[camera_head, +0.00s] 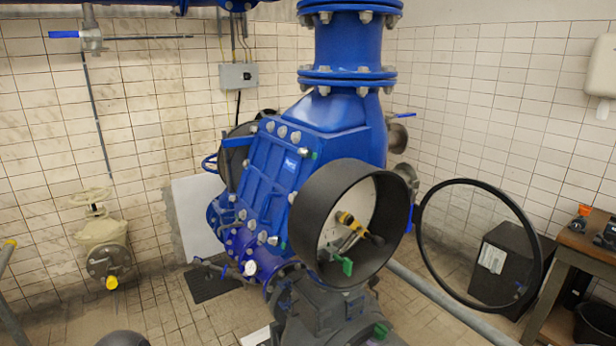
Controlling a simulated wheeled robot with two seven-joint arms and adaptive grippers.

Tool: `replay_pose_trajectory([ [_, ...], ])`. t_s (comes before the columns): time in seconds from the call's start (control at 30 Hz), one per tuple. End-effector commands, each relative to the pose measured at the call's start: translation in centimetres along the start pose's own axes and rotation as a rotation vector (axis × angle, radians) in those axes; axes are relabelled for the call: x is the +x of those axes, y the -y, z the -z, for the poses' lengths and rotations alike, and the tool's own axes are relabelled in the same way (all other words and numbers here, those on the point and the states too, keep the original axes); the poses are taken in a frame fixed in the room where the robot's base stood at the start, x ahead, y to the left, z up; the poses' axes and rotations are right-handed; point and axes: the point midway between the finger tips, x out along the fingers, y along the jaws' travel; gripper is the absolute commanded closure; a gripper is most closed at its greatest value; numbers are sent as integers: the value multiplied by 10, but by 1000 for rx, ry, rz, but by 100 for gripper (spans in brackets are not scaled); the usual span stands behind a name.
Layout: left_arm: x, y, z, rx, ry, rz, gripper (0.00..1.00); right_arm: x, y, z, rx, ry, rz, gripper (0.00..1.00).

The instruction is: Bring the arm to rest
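Neither of my grippers can be made out in the head view, and no arm can be told for sure. What they hold, if anything, is not shown. A big blue pump or valve body (268,165) with bolted flanges fills the middle. A thick black hollow cylinder (312,218) shows in front of its right side, with a yellow and black tool-like thing (352,225) seen through its opening. I cannot tell what carries the cylinder or whether it touches the blue body.
A thin black ring (424,208) stands out at the right, before a dark box (500,262). A wooden table (590,247) with small tools is at the right edge. A beige valve (103,240) is at the left. Tiled floor (165,318) shows free at the lower left.

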Motion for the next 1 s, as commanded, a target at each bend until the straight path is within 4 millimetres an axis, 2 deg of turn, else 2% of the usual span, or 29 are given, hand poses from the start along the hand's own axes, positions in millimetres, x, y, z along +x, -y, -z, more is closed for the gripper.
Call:
replay_pose_trajectory([
  [0.03,6,2,0,0,0,0,60,7,-1,-36,44,68,-18,56],
  [0.17,14,5,0,0,0,0,60,10,-1,-114,140,233,-71,56],
  [0.27,19,7,1,0,0,0,60,6,3,-174,209,366,-108,56],
  [0.4,28,10,1,0,0,0,60,-12,16,-256,301,561,-155,56],
  [0.5,33,12,1,0,0,0,60,-32,28,-308,359,698,-185,56],
  [0.6,37,13,1,0,0,0,60,-52,40,-349,406,816,-208,56],
  [0.7,40,14,1,0,0,0,60,-70,50,-376,440,903,-225,56],
  [0.8,41,15,2,0,0,0,60,-81,56,-391,461,953,-237,56],
  [1.0,41,15,2,0,0,0,60,-86,59,-396,469,976,-241,56],
])
